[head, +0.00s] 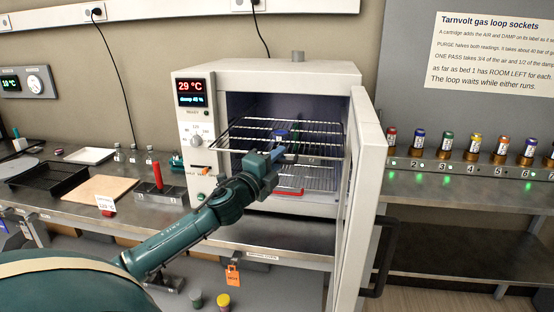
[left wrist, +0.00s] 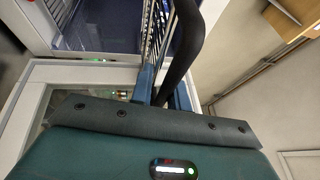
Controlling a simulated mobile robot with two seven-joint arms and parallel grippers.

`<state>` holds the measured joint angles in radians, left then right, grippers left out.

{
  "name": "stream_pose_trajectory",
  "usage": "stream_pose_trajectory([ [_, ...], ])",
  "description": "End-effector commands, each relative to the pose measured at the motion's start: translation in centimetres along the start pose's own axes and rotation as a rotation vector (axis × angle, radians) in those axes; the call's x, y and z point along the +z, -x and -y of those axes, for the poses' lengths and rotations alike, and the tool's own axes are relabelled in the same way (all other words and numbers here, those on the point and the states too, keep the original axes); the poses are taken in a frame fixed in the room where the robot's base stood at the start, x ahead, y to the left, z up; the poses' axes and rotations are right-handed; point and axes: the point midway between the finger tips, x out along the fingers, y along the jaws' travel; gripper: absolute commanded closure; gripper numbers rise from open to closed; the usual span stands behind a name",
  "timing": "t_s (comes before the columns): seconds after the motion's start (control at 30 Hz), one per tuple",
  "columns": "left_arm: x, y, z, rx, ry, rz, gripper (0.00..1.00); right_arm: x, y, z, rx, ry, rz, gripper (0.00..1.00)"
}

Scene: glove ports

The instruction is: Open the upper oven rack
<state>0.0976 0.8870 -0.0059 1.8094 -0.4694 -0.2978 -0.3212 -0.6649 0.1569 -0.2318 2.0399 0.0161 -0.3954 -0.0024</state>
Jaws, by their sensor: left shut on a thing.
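The oven (head: 270,72) is white, with its door (head: 357,200) swung wide open to the right. The upper rack (head: 310,139) is a wire shelf that sticks out past the front of the oven opening. My left gripper (head: 279,153) is at the rack's front edge, shut on it. In the left wrist view, my blue fingertips (left wrist: 163,90) are on either side of a dark curved bar (left wrist: 184,50), beside the rack's wires (left wrist: 156,28). A dark blue item shows behind the gripper on the rack, partly hidden. My right gripper is not in view.
A lower rack (head: 315,180) with a red piece (head: 289,192) is inside the oven. Several capped cartridges (head: 447,142) stand in a row on the right bench. A black tray (head: 45,181) and a tan board (head: 100,189) lie on the left bench.

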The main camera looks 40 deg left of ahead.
Motion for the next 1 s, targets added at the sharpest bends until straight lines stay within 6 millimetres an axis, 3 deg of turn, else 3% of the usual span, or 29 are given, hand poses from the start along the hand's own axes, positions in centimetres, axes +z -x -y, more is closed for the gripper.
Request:
stream_pose_trajectory([
  [0.07, 0.0, -0.1, 1.1, -0.022, -0.007, -0.003, 1.0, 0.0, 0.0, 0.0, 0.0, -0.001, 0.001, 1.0],
  [0.1, 0.0, -0.1, 1.1, -0.022, -0.006, -0.003, 0.8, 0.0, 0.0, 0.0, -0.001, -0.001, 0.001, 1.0],
  [0.27, 0.1, -0.1, 0.9, -0.018, -0.004, -0.002, 0.67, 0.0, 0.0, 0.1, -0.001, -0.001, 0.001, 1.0],
  [0.77, 0.0, 0.2, 0.2, -0.005, 0.0, 0.0, 0.67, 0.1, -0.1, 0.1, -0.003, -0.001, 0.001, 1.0],
  [1.0, -0.1, 3.0, -0.1, -0.002, -0.001, -0.002, 0.67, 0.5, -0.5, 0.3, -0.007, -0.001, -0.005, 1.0],
])
